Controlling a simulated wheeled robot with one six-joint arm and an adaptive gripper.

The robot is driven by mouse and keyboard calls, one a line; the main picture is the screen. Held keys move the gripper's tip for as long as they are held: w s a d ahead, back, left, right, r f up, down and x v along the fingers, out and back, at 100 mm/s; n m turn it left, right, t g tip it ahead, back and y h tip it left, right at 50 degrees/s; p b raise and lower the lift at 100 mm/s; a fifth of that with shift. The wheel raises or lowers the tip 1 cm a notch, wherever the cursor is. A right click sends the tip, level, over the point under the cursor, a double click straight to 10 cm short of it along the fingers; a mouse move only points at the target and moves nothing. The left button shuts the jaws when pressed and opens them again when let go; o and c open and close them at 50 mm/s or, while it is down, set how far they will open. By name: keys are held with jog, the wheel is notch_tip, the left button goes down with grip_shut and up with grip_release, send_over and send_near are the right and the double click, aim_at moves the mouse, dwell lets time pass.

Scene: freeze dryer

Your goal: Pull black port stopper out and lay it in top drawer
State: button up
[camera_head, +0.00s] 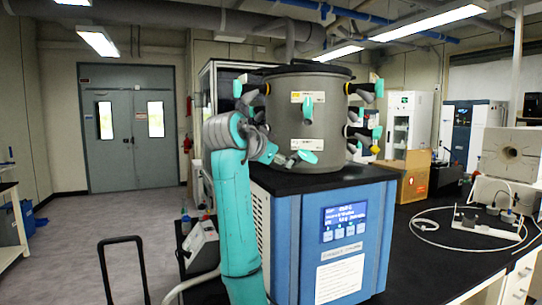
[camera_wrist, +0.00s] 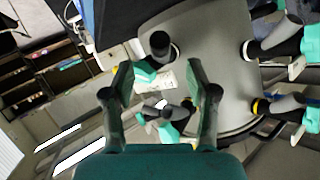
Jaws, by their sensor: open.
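The grey drum (camera_head: 309,105) of the freeze dryer stands on the blue cabinet and carries ports with teal handles around its side. In the wrist view, a dark port end (camera_wrist: 160,46) sits above a teal handle (camera_wrist: 145,74) on the drum wall. My gripper (camera_wrist: 158,95) is open, with its two fingers spread apart and nothing held between them. Another port with a teal handle (camera_wrist: 172,131) shows between the fingers, farther down the picture. Which port end is the black stopper to pull, I cannot tell. Drawer fronts (camera_head: 517,285) show under the right bench; they look shut.
The blue cabinet (camera_head: 343,235) with its display stands under the drum. More ports (camera_wrist: 277,107) stick out at the right of the wrist view. A cardboard box (camera_head: 403,180) and a coiled white cable lie on the black bench. Open floor lies at the left.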

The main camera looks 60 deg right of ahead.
jog(key=x, duration=0.6)
jog(key=shift+d+f, duration=0.15)
jog(key=shift+d, duration=0.2)
grip_shut()
